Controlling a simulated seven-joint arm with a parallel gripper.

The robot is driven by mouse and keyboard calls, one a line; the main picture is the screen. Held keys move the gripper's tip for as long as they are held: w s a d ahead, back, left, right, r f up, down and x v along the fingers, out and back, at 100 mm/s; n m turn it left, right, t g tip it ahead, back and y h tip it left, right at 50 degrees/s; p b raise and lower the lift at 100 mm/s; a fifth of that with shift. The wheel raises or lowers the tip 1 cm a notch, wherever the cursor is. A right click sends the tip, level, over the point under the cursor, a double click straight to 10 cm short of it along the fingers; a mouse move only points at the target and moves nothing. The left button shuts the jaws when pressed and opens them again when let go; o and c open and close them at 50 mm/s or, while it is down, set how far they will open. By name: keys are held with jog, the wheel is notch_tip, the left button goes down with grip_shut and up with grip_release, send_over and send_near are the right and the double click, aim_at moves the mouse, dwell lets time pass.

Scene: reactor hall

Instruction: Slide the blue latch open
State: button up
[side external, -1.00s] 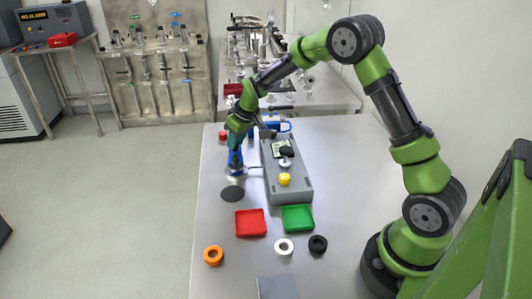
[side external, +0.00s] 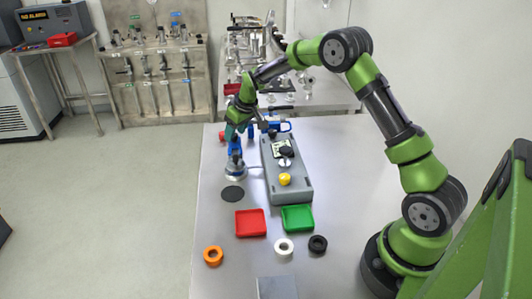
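A long grey box (side external: 292,183) lies on the table, with a small display, a dark knob and a yellow button on its top. A blue part (side external: 281,127), which looks like the blue latch, is at the far end of the box. Another blue upright piece (side external: 235,148) stands over a silver dome (side external: 235,172) left of the box, below my wrist.
A red tray (side external: 251,223) and a green tray (side external: 298,218) lie in front of the box. An orange ring (side external: 213,256), a white ring (side external: 284,247) and a black ring (side external: 317,245) lie nearer. A dark disc (side external: 232,194) is at left. The table's right side is clear.

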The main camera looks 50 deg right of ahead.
jog(key=shift+a, duration=0.1)
jog(key=v, duration=1.7)
jog(key=s+a+r+m+t, duration=0.1)
jog(key=s+a, duration=0.3)
jog(key=s, duration=0.5)
jog(key=s+a+m+y, duration=0.1)
jog(key=s+a, duration=0.4)
jog(key=s, duration=0.4)
jog(key=s+a+r+m+t+y, duration=0.1)
jog(key=s+a+m, duration=0.1)
jog(key=s+a, duration=0.3)
jog(key=s, duration=0.4)
jog(key=shift+r+t, duration=0.3)
jog(key=shift+r, duration=0.1)
